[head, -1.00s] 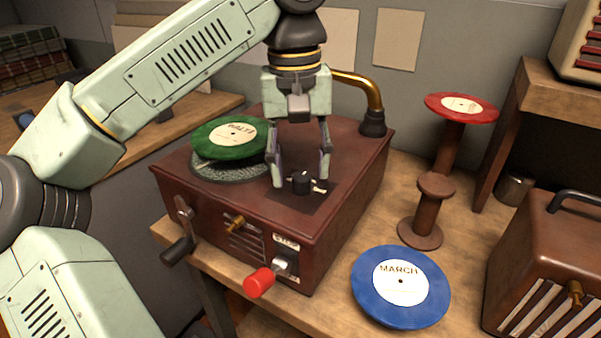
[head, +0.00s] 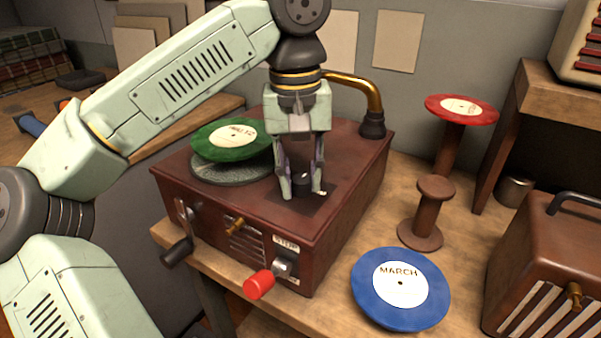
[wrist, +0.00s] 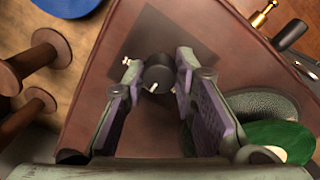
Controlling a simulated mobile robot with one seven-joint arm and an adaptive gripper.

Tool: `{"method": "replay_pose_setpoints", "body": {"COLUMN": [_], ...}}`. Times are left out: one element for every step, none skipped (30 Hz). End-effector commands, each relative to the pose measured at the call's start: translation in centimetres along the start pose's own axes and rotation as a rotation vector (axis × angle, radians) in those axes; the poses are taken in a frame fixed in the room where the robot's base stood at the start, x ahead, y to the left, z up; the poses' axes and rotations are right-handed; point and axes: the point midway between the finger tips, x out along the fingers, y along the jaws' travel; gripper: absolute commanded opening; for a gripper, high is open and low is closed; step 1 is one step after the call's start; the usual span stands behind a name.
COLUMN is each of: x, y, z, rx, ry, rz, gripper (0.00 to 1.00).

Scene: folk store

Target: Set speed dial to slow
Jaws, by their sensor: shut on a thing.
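The speed dial is a small black knob (head: 301,181) on a dark square plate on top of the red-brown record player (head: 345,205). My gripper (head: 303,192) reaches down from above, with one finger on each side of the knob, shut on it. The wrist view shows the knob (wrist: 158,74) between the two fingertips, with a pale mark on its lower rim. A small white label (wrist: 131,72) lies beside the left finger. The lettering around the dial is too small or hidden to read.
A green record (head: 230,142) sits tilted on the turntable behind left. A brass tone arm (head: 368,90) stands at the back. A red-handled lever (head: 259,284) and a crank (head: 178,250) jut from the front. A blue record (head: 400,311) lies right.

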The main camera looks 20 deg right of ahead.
Motion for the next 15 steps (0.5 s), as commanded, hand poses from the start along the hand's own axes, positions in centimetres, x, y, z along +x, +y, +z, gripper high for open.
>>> {"method": "replay_pose_setpoints", "body": {"x": [-0.01,-0.01,-0.01,-0.01,-0.02,-0.02,-0.02,-0.02,-0.02,-0.02,-0.02,-0.02,-0.02,-0.03,-0.03], "y": [0.0,0.0,0.0,0.0,0.01,0.01,0.01,0.0,0.0,0.0,0.0,0.0,0.0,0.0,0.0], "z": [0.0,0.0,0.0,0.0,0.0,0.0,0.0,0.0,0.0,0.0,0.0,0.0,0.0,0.0,0.0], "rx": [0.0,0.0,0.0,0.0,0.0,0.0,0.0,0.0,-0.001,-0.003,-0.005,-0.01,-0.016,-0.022,-0.032], "ry": [0.0,0.0,0.0,0.0,0.0,0.0,0.0,0.0,0.0,0.0,0.0,0.001,0.001,0.001,0.002], "rz": [0.0,0.0,0.0,0.0,0.0,0.0,0.0,0.0,0.0,0.0,0.0,0.0,0.0,0.0,0.0], "gripper": [0.1,0.08,0.05,0.03,0.01,0.0,0.0,0.0,0.0,0.0,0.0,0.0,0.0,0.0,0.0]}}
